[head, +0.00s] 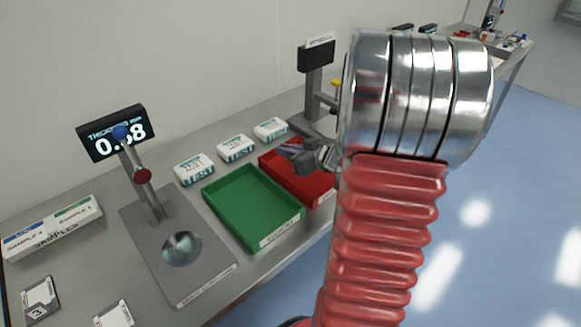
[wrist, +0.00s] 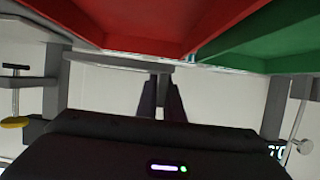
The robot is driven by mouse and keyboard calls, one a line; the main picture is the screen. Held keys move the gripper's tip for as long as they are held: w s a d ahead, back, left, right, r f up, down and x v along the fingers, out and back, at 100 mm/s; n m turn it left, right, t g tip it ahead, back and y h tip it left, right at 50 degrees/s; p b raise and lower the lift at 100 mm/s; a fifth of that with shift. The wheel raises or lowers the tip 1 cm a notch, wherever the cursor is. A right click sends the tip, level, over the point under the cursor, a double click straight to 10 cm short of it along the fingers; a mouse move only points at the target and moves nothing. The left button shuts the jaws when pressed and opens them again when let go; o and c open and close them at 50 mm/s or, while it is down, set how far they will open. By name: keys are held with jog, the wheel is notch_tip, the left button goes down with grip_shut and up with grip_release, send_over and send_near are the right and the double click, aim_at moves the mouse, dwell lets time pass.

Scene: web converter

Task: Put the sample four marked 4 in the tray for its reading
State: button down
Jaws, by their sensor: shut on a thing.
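My gripper (head: 288,148) is over the red tray (head: 318,187), with much of it hidden behind my red arm in the head view. In the wrist view its dark fingers (wrist: 162,98) are close together on a thin grey piece (wrist: 118,63), seen nearly edge-on. This fits a flat sample, but no number shows on it.
Two flat samples (head: 40,298) (head: 115,315) lie at the lower left near the white samples holder (head: 50,228). The gauge's grey base (head: 205,270) is left of the green tray. Several white test boxes (head: 235,148) line the back. A second gauge (head: 316,58) stands behind the red tray.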

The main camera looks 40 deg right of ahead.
aim_at(286, 173)
jog(key=shift+f, duration=1.1)
jog(key=shift+f, duration=0.1)
jog(key=shift+f, duration=2)
jog(key=shift+f, duration=0.1)
jog(key=c, duration=1.9)
grip_release()
jog(key=shift+s+r, duration=0.35)
jog(key=shift+s, duration=0.2)
jog(key=v, duration=1.1)
